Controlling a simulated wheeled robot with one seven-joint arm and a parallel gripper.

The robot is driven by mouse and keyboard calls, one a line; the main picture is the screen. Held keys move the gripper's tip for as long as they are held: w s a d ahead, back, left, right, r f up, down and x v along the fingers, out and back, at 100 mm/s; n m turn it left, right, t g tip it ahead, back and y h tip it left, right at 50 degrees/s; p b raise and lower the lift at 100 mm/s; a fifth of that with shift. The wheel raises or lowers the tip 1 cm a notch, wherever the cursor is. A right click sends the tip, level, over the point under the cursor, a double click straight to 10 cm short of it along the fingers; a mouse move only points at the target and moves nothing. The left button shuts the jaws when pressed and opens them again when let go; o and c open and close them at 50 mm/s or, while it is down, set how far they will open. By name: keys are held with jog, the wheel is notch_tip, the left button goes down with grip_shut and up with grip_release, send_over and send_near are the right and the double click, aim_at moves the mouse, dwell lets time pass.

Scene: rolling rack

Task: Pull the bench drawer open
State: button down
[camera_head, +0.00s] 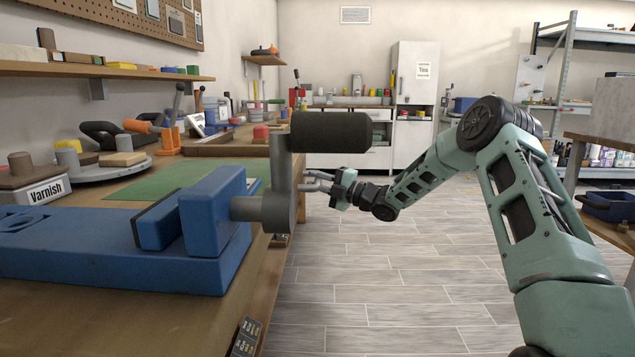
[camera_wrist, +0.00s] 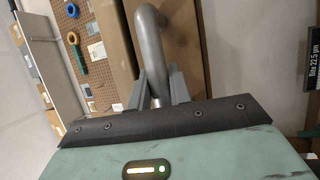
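In the wrist view, a curved grey metal handle (camera_wrist: 150,45) stands out from a brown wooden front (camera_wrist: 114,45), which I take for the bench drawer. The two grey fingers of my gripper (camera_wrist: 157,85) flank the handle closely, with its bar filling the space between them, so they look shut on it. In the head view my gripper (camera_head: 318,181) is at the bench's right edge, pointing left. Its fingertips are partly hidden behind the vise bar. The drawer is hidden there by the vise and bench top, and how far it stands out cannot be told.
A blue vise (camera_head: 215,225) with a grey bar and dark roller (camera_head: 331,132) juts past the edge of the wooden bench (camera_head: 150,315). Tools and a Varnish box (camera_head: 35,190) lie on the bench. The tiled floor (camera_head: 390,290) right of the bench is free.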

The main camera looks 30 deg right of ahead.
jog(key=s+d+b, duration=0.1)
jog(key=s+d, duration=0.5)
jog(key=d, duration=0.3)
jog(key=s+d, duration=0.7)
jog(key=d, duration=0.3)
jog(key=shift+b, duration=0.4)
jog(key=shift+d, duration=0.1)
jog(key=c, duration=1.3)
grip_release()
jog(key=p+v, duration=0.2)
jog(key=v, duration=1.5)
jog(key=shift+s, duration=0.15)
jog(key=shift+d+f, duration=0.1)
